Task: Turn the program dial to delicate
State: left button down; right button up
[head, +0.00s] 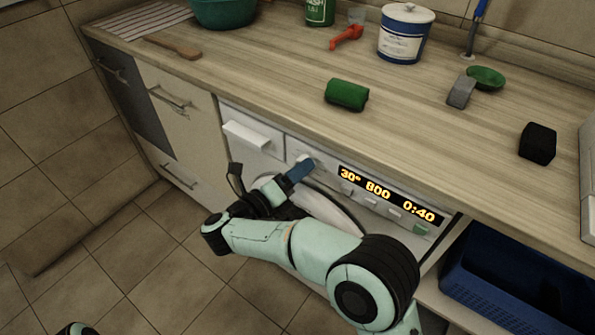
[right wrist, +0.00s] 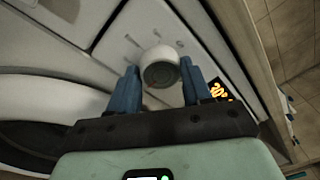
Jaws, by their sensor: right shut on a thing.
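The white program dial (head: 303,157) is on the washing machine's front panel, left of the lit display (head: 388,195), which reads 30°, 800 and 0:40. My right gripper (head: 299,168) reaches the dial from the front and largely covers it in the head view. In the right wrist view the round dial (right wrist: 160,68) sits between the blue fingertips of the right gripper (right wrist: 160,82), which is shut on it. Small marks surround the dial, too blurred to read. I cannot tell which program it points to. My left gripper is not in view.
The detergent drawer (head: 248,137) is left of the dial, and small buttons (head: 390,212) lie under the display. The door is below, partly behind my right arm. The counter above holds a green roll-shaped object (head: 346,94). A blue crate (head: 520,285) stands at the lower right.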

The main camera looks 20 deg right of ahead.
jog(key=o, duration=1)
jog(key=shift+o, duration=0.2)
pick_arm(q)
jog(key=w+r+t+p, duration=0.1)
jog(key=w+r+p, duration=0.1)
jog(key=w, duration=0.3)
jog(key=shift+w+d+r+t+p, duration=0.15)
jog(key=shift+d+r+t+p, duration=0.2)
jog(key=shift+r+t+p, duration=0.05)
pick_arm(e)
jog(key=v, duration=1.3)
jog(key=shift+s+a, duration=0.15)
jog(key=shift+a, duration=0.05)
jog(key=shift+f, duration=0.1)
